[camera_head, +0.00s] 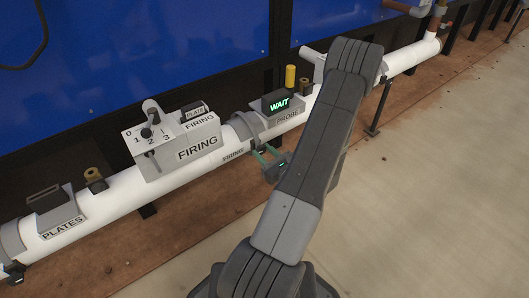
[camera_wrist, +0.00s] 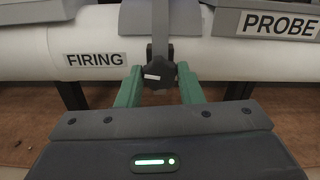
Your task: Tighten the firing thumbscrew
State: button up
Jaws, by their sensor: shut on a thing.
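The firing thumbscrew is a dark lobed knob (camera_wrist: 158,73) with a small white mark, below a grey band (camera_wrist: 157,22) around the white pipe. It sits just right of the FIRING label (camera_wrist: 95,60) in the wrist view. My gripper (camera_wrist: 160,80) has its green fingers on the left and right sides of the knob, shut on it. In the head view my gripper (camera_head: 262,154) is at the pipe's front below the grey clamp band (camera_head: 243,127); the knob is too small to make out there.
The white pipe (camera_head: 95,212) runs diagonally across the scene. It carries a FIRING box (camera_head: 197,148) with a numbered lever, a PLATES box (camera_head: 62,228) and a PROBE box (camera_head: 287,113) with a green WAIT display (camera_head: 279,104). Open floor (camera_head: 440,190) lies right of my arm.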

jog(key=m+p, duration=0.2)
jog(key=m, duration=0.2)
jog(key=shift+r, duration=0.15)
jog(key=m+p, duration=0.2)
jog(key=m, duration=0.2)
jog(key=shift+m, duration=0.3)
jog(key=m+p, duration=0.2)
jog(key=m, duration=0.1)
jog(key=shift+m, duration=0.3)
jog(key=m+p, duration=0.2)
jog(key=m, duration=0.2)
jog(key=m+p, duration=0.1)
jog(key=m, duration=0.4)
jog(key=shift+p, duration=0.4)
jog(key=m+p, duration=0.1)
jog(key=m, duration=0.3)
jog(key=shift+m, duration=0.3)
jog(key=m+p, duration=0.1)
jog(key=m, duration=0.3)
jog(key=shift+f+m+p, duration=0.2)
jog(key=shift+m+p, duration=0.2)
jog(key=shift+m, duration=1.6)
